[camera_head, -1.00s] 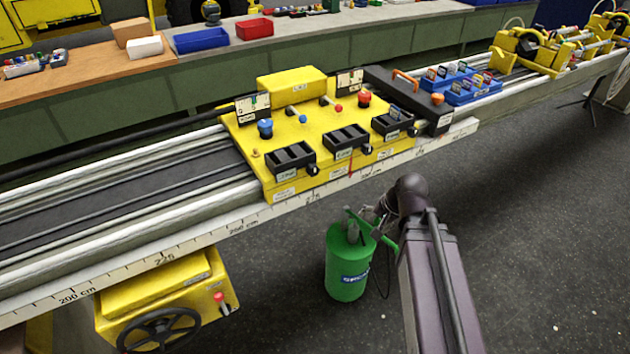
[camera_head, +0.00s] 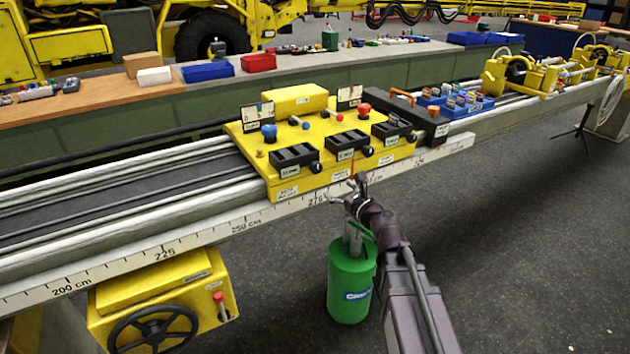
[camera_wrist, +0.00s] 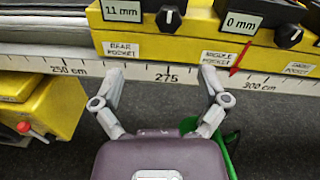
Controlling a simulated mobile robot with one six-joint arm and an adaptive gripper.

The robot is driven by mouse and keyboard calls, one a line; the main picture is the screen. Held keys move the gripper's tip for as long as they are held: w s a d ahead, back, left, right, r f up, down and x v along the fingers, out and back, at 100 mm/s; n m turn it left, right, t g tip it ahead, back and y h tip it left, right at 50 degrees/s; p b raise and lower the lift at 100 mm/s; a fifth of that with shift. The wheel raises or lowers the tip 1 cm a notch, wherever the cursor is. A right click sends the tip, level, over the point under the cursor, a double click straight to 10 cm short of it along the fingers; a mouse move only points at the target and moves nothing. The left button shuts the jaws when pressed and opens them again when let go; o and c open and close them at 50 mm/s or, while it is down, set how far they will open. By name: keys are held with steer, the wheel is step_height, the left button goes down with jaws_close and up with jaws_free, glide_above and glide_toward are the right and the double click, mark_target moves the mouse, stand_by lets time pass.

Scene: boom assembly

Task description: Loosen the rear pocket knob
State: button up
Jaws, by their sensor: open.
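The rear pocket knob (camera_wrist: 169,18) is round and black with a white line pointing up. It sits beside an "11 mm" label (camera_wrist: 122,11), with a "REAR POCKET" label (camera_wrist: 122,49) below on the yellow carriage (camera_wrist: 190,45). In the head view this knob (camera_head: 315,167) is at the carriage's front left, beside a black pocket block (camera_head: 290,156). My gripper (camera_wrist: 163,74) is open and empty. Its fingers are spread below the knob, apart from it, over the ruler edge. In the head view my gripper (camera_head: 342,192) is in front of the carriage.
Two similar knobs (camera_head: 367,151) (camera_head: 411,137) lie farther right. A red pointer (camera_wrist: 239,58) stands near the ruler (camera_wrist: 150,72). A green canister (camera_head: 350,290) stands under my arm. A yellow box with a handwheel (camera_head: 155,330) hangs below the rail at left. Open floor lies right.

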steer(key=shift+w+d+m+t, duration=0.1)
steer(key=shift+d+m+t, duration=0.15)
steer(key=shift+m, duration=0.25)
steer(key=shift+w+d+m+t, duration=0.1)
steer(key=shift+m+t, duration=0.15)
steer(key=shift+m, duration=0.25)
steer(key=shift+s, duration=0.1)
